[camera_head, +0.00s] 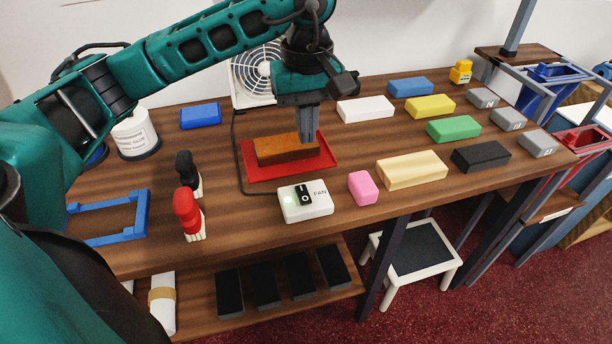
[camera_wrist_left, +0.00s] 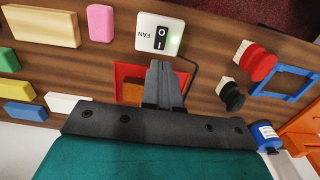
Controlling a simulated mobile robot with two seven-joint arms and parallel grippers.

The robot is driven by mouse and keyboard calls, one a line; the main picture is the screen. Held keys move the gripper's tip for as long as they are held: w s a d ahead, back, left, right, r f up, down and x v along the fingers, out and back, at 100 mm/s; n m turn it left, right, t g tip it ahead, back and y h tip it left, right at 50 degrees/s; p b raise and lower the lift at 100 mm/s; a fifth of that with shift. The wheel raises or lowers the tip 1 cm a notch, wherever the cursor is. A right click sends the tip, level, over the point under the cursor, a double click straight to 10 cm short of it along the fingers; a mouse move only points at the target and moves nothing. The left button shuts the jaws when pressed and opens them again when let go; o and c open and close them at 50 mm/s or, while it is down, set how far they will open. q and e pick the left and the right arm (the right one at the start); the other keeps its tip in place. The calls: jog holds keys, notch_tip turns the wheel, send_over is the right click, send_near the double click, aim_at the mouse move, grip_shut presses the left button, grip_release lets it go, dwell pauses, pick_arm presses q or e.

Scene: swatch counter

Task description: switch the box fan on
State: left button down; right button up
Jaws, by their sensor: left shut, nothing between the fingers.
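The box fan (camera_head: 257,72) is white with a round grille and stands at the back, partly behind my left arm. Its white switch box (camera_head: 318,212), labelled FAN, lies near the counter's front edge. A black rocker (camera_head: 304,194) marked O and I is on it, with a green light glowing beside it. The switch box also shows in the left wrist view (camera_wrist_left: 148,20), just beyond the fingertips. My left gripper (camera_head: 309,140) is shut and empty, pointing down over the red tray, behind the switch box and apart from it. My right gripper is out of view.
The red tray (camera_head: 265,174) holds a brown block (camera_head: 272,152) close to my left fingers. A pink block (camera_head: 363,187) sits right of the switch box. Red (camera_head: 188,213) and black (camera_head: 187,168) brushes stand left. A dark cord runs from the switch box towards the fan.

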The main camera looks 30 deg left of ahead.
aim_at(307, 198)
pick_arm(q)
jog(key=shift+f, duration=0.1)
notch_tip(307, 198, down, 14)
jog(key=shift+r+p, duration=0.1)
jog(key=shift+p, duration=0.2)
dwell(0.4)
